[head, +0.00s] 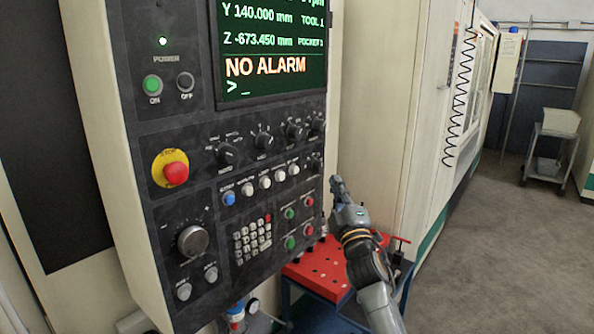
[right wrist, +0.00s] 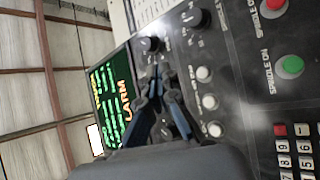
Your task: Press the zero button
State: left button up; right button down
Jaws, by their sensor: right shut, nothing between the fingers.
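The control panel (head: 200,130) fills the left and middle of the head view. A row of small round buttons, one blue (head: 229,198) and several white (head: 265,182), runs across its middle; I cannot read which label says zero. A keypad (head: 252,241) sits below the row. My right gripper (head: 336,182) is shut and empty, just right of the panel's edge in the head view. In the right wrist view its fingers (right wrist: 157,72) come together in front of the panel, beside white buttons (right wrist: 209,102). I see no contact with a button. My left gripper is out of view.
A red emergency stop (head: 176,173) and a large dial (head: 193,241) stick out on the panel's left. Black knobs (head: 264,141) lie above the button row. A red-topped cart (head: 320,275) stands below my right arm.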

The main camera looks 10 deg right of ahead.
aim_at(295, 170)
jog(key=w+a+b, duration=0.5)
jog(key=w+b, duration=0.2)
jog(key=shift+a, duration=0.25)
dwell(0.3)
dwell(1.2)
jog(key=shift+w+a+b, duration=0.25)
jog(key=shift+w+b, duration=0.1)
jog(key=shift+b, duration=0.2)
